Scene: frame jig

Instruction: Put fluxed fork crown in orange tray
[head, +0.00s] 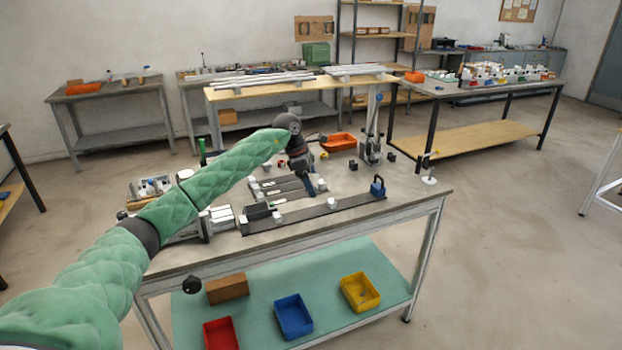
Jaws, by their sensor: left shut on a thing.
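My left gripper (314,183) is at the end of the green-sleeved arm, pointing down over the middle of the jig table. It is shut on a small part, which is mostly hidden and too small to identify; I cannot tell whether it is the fork crown. The orange tray (338,142) stands on the table behind and to the right of the gripper, apart from it. I cannot make out what is inside the tray. My right gripper is not in view.
The jig table (420,195) carries dark rails with white blocks (332,203), a blue clamp (377,187) and an upright stand (371,145) right of the tray. Blue (293,316), yellow (360,292) and red (221,334) bins sit on the lower shelf. The table's right end is fairly clear.

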